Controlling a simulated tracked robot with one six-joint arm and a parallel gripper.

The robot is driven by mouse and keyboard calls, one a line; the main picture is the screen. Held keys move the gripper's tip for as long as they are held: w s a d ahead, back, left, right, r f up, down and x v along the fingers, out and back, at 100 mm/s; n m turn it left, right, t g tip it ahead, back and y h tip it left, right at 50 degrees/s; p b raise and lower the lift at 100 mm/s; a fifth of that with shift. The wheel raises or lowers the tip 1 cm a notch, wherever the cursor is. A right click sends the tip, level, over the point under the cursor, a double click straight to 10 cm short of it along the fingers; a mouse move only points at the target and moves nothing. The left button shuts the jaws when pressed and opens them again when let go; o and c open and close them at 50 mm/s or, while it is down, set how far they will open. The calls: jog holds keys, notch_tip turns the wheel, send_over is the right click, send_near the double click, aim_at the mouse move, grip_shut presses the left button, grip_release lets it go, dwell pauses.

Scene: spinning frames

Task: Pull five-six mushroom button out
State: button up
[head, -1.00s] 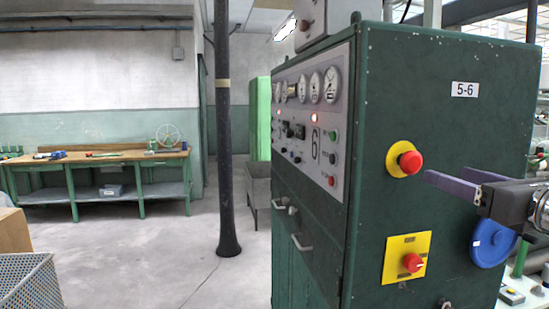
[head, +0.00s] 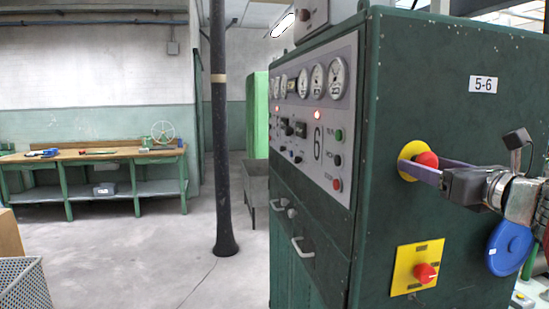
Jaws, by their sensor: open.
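The red mushroom button (head: 427,159) sits on a round yellow base (head: 407,152) on the side of the green cabinet (head: 450,110), below the white 5-6 label (head: 483,84). My gripper (head: 420,168) is at the button with its purple fingers open. One finger passes across the lower front of the button and hides part of it; the other is at its upper right. I cannot tell whether the fingers touch the button.
A red rotary switch on a yellow plate (head: 408,251) is below the button. A blue disc (head: 509,247) hangs under my arm. The cabinet's front has a gauge panel (head: 328,130). A black pole (head: 221,150) and a workbench (head: 100,160) stand left, with clear floor between.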

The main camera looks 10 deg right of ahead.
jog(key=shift+w, duration=0.35)
jog(key=shift+c, duration=0.3)
jog(key=c, duration=1.5)
jog(key=shift+o, duration=0.2)
jog(key=shift+s+f, duration=0.1)
jog(key=shift+s, duration=0.5)
jog(key=o, duration=1.5)
jog(key=shift+s, duration=0.1)
jog(key=shift+s, duration=0.1)
